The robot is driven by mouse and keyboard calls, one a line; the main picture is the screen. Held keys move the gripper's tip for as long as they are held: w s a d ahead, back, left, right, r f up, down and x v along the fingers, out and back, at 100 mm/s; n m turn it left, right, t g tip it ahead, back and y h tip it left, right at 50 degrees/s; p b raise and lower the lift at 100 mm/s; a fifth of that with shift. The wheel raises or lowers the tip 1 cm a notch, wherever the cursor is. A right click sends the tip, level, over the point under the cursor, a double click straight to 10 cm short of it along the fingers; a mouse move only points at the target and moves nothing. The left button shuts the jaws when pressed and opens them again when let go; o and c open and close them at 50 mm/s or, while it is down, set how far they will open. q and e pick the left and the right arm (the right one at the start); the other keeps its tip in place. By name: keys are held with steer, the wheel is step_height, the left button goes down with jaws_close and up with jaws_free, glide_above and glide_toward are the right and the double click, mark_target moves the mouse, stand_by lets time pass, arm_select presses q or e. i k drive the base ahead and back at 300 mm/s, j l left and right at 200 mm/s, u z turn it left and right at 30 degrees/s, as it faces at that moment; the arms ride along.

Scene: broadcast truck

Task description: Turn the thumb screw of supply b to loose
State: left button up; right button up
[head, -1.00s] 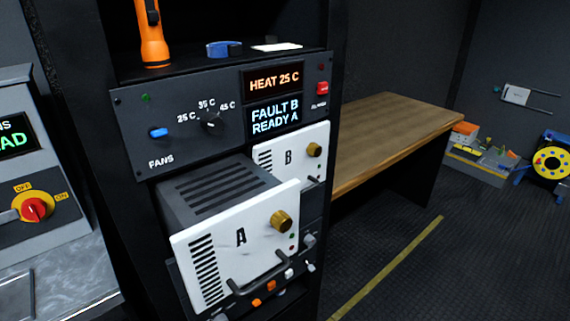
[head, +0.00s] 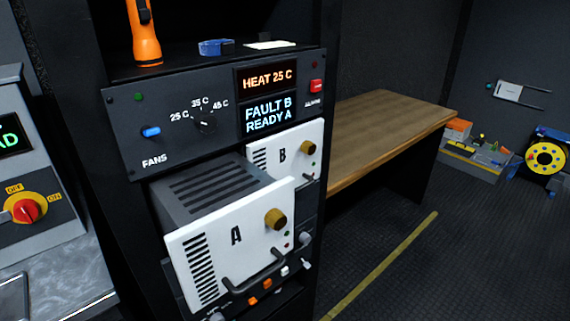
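Supply B (head: 262,156) is a white-faced unit in the rack, set back behind supply A, with the letter B on its front. Its brass thumb screw (head: 307,147) is at the upper right of its face. I cannot tell whether it is tight or loose. Supply A (head: 212,262) sticks out of the rack in front and to the left, hiding the lower left of supply B. Supply A has its own brass thumb screw (head: 275,219) and a dark handle. Neither of my grippers is in view.
The fan panel (head: 135,118) above shows HEAT 25 C on one display and FAULT B, READY A on the other (head: 268,117). A wooden table (head: 385,125) stands right of the rack. Dark floor lies open at right, with a yellow line (head: 385,265).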

mark_target(309, 147)
steer(key=i+l+u, duration=0.1)
steer(key=l, duration=0.3)
steer(key=i+l+u, duration=0.1)
steer(key=l, duration=0.3)
steer(key=i+l+u, duration=0.1)
steer(key=l, duration=0.35)
steer(key=i, duration=0.1)
